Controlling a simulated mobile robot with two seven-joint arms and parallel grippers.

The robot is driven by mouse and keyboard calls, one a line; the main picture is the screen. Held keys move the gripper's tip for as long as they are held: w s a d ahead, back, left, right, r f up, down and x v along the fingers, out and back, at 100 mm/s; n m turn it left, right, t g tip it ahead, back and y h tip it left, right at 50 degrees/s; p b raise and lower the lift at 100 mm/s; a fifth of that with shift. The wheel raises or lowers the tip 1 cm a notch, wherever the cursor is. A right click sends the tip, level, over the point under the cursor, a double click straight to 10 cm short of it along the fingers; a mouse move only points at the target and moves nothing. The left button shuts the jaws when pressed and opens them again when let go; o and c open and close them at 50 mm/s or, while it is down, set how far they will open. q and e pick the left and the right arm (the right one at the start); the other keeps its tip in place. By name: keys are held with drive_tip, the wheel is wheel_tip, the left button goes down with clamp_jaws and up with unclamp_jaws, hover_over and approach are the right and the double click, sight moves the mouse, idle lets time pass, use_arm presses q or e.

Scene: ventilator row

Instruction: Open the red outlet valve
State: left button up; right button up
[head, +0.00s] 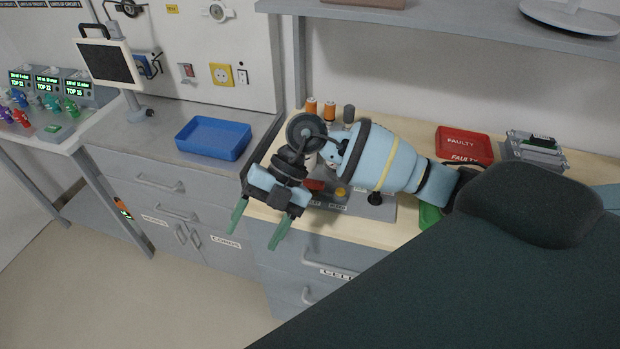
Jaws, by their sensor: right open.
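At the far left, a row of ventilator units (48,86) with lit green displays stands on a bench. Small coloured knobs sit in front of them: purple, green, blue and red. A red knob (21,118) shows near the left edge; it is too small to tell whether this is the outlet valve or how it is turned. My right gripper (257,226) reaches in from the right. Its two green fingers are apart and empty, pointing down over the drawer fronts, well to the right of the ventilators. My left gripper is not in view.
A blue tray (213,137) lies on the grey counter between my gripper and the ventilators. A monitor on a stand (108,63) rises beside them. A red FAULTY bin (463,143) and orange spools (329,111) are on the wooden bench. The floor at lower left is clear.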

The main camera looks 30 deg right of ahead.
drive_tip(key=w+d+r+m+t+h, duration=0.1)
drive_tip(key=w+d+h, duration=0.1)
drive_tip(key=d, duration=0.2)
drive_tip(key=w+d+m+h, duration=0.1)
drive_tip(key=w+d+h, duration=0.1)
drive_tip(key=d+h, duration=0.15)
wheel_tip(320, 180, up, 4)
drive_tip(key=r+m+t+h, duration=0.1)
drive_tip(key=m+h, duration=0.1)
drive_tip(key=h, duration=0.1)
hover_over(313, 182)
drive_tip(key=shift+s+f, duration=0.1)
drive_tip(key=shift+f, duration=0.15)
drive_tip(key=shift+f+b, duration=0.35)
drive_tip(key=shift+f, duration=3.6)
drive_tip(key=c, duration=1)
